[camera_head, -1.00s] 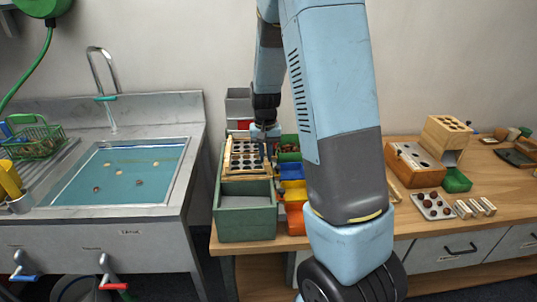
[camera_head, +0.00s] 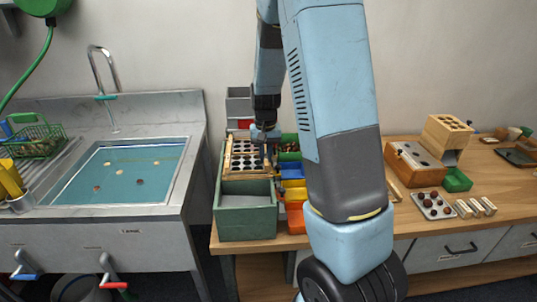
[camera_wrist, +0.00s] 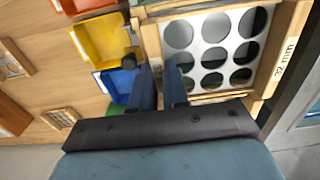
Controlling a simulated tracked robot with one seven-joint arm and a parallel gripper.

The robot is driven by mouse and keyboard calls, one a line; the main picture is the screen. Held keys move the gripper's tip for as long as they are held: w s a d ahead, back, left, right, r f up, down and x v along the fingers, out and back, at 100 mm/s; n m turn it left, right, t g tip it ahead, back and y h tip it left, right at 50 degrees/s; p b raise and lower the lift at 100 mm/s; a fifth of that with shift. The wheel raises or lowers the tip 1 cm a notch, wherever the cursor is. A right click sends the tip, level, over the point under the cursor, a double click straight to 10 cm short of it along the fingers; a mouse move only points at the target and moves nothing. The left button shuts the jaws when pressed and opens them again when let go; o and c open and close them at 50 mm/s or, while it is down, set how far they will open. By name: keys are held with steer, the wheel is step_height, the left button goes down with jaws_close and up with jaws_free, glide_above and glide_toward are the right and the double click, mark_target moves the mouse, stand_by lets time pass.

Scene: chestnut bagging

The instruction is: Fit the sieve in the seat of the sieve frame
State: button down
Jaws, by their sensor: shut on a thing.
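The sieve (camera_wrist: 212,30) is a pale plate with rows of large round holes in a wooden rim. It also shows in the head view (camera_head: 247,167), at the back of the green box-like sieve frame (camera_head: 246,209). My gripper (camera_wrist: 160,72) is shut on the near-left wooden edge of the sieve, with its two dark fingers either side of that edge. In the head view my gripper (camera_head: 264,138) is above the sieve's right side. The seat is hidden under the sieve, and I cannot tell whether the sieve is fully down in it.
Blue (camera_wrist: 117,84), yellow (camera_wrist: 100,40) and orange bins stand close beside the sieve. A sink (camera_head: 125,172) with floating chestnuts is to the left.

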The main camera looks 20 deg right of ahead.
steer(key=shift+f, duration=0.15)
steer(key=c, duration=1.1)
jaws_free()
steer(key=shift+o, duration=0.6)
steer(key=shift+o, duration=0.9)
steer(key=shift+w, duration=0.1)
steer(key=shift+r, duration=3)
